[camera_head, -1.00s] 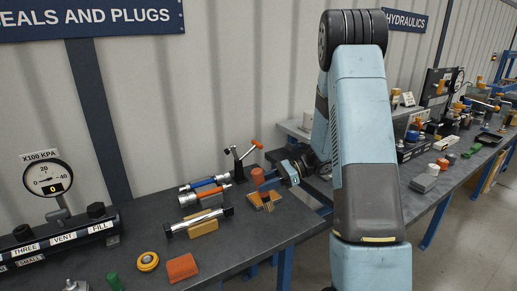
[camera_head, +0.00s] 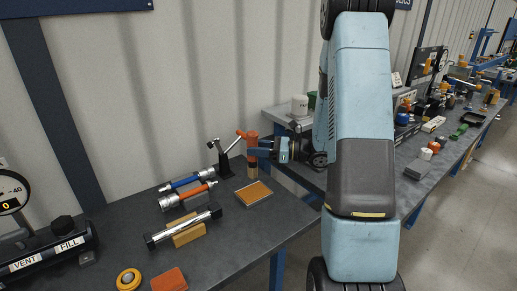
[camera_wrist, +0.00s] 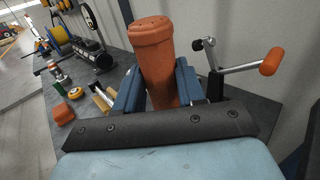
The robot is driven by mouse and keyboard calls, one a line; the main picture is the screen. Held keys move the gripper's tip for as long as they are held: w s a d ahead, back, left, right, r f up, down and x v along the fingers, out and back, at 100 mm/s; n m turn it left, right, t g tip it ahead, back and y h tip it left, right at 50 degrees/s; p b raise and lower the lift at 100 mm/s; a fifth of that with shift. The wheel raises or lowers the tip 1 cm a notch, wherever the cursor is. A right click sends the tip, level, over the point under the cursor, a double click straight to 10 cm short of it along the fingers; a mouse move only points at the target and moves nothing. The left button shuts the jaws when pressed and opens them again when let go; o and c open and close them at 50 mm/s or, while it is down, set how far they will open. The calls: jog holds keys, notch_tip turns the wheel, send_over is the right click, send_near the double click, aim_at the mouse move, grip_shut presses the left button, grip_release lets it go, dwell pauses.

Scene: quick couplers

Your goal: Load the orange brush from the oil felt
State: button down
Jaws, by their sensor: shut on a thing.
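The orange brush (camera_head: 252,147) is upright in my gripper (camera_head: 261,152), with its tan lower end pointing down. In the wrist view, its orange handle (camera_wrist: 158,62) stands between my two blue fingers (camera_wrist: 158,88), which are shut on it. The oil felt (camera_head: 254,194) is a flat tan-orange pad in a thin frame on the bench. It lies below the brush, near the bench's right end, and its top is uncovered. The brush's lower end appears apart from the felt, above its back edge. The wrist view does not show the brush's lower end.
A lever stand (camera_head: 224,160) with an orange grip is close left of the brush; it also shows in the wrist view (camera_wrist: 216,75). Coupler cylinders (camera_head: 186,192), a chrome bar on a block (camera_head: 183,228), an orange block (camera_head: 170,280) and a yellow ring (camera_head: 129,281) lie further left.

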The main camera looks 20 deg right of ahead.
jog(key=shift+s+f, duration=0.1)
jog(key=shift+f, duration=2.8)
jog(key=shift+s+d+f, duration=0.1)
jog(key=shift+f, duration=0.45)
notch_tip(320, 180, up, 7)
dwell(0.8)
dwell(0.6)
